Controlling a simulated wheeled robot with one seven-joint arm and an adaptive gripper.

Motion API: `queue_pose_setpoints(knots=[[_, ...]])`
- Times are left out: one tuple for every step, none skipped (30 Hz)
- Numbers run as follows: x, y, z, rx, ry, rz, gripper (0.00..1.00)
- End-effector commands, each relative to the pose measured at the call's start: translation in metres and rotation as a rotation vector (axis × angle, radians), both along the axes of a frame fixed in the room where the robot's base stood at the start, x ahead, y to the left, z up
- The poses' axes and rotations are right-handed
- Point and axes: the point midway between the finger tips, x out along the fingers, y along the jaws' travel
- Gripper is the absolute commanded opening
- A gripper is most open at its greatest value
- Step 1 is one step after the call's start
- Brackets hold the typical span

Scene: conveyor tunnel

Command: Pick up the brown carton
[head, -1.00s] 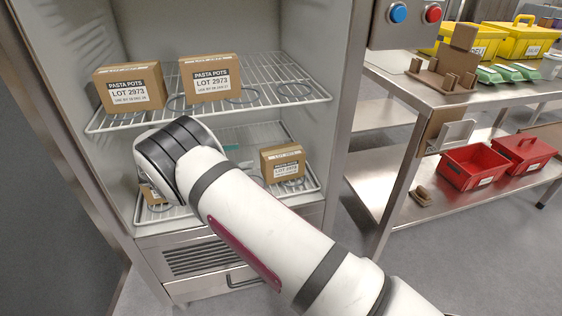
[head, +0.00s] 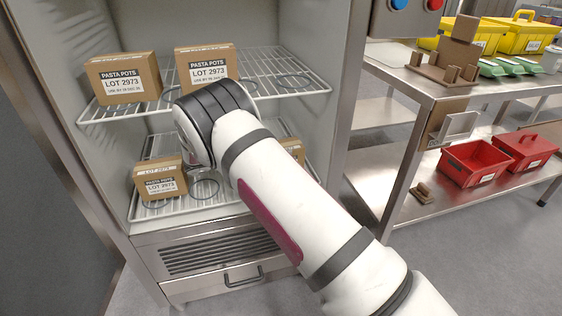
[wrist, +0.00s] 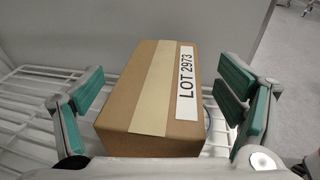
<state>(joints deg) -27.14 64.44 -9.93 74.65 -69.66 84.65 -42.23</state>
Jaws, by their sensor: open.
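Several brown cartons marked LOT 2973 sit on the wire racks of an open steel cabinet. Two are on the upper rack, at left (head: 123,80) and at centre (head: 206,66). On the lower rack, one carton (head: 160,178) shows at left and another (head: 293,150) is mostly hidden behind my arm. In the wrist view, my gripper (wrist: 163,90) is open, with green-padded fingers on either side of a taped brown carton (wrist: 150,97). Gaps show between the pads and its sides. The head view hides my fingers, so I cannot tell for certain which carton this is.
The upper rack (head: 262,70) passes close to my wrist, and the cabinet walls close in the sides. A steel table (head: 400,75) stands at right, with red bins (head: 475,165) on its lower shelf and yellow boxes (head: 515,38) on top.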

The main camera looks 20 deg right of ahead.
Motion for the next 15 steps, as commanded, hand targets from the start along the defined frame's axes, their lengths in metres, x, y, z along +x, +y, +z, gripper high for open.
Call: queue_pose_setpoints(knots=[[0.0005, -0.0014, -0.0003, 0.001, 0.0, 0.001, 0.87], [0.0005, -0.0015, 0.0, 0.001, 0.0, 0.001, 0.87], [0.0006, -0.0014, 0.0002, 0.001, 0.0, 0.002, 0.87], [0.0006, -0.0013, 0.0004, 0.0, -0.001, 0.002, 0.87], [0.0005, -0.0012, 0.0005, 0.0, -0.001, 0.001, 0.87], [0.0005, -0.0012, 0.0005, 0.0, -0.001, 0.001, 0.87], [0.0005, -0.0012, 0.0005, 0.0, -0.001, 0.001, 0.8], [0.0005, -0.0011, 0.0005, 0.0, -0.001, 0.001, 0.73], [0.0005, -0.0011, 0.0005, 0.0, -0.001, 0.001, 0.64], [0.0005, -0.0011, 0.0005, 0.0, -0.001, 0.001, 0.57], [0.0005, -0.0011, 0.0005, 0.0, -0.001, 0.001, 0.5], [0.0005, -0.001, 0.0004, 0.0, -0.001, 0.001, 0.41], [0.0005, -0.0011, 0.0004, 0.0, -0.001, 0.001, 0.35], [0.0005, -0.0011, 0.0004, 0.0, -0.001, 0.001, 0.28], [0.0005, -0.0011, 0.0004, 0.0, -0.001, 0.001, 0.19]])
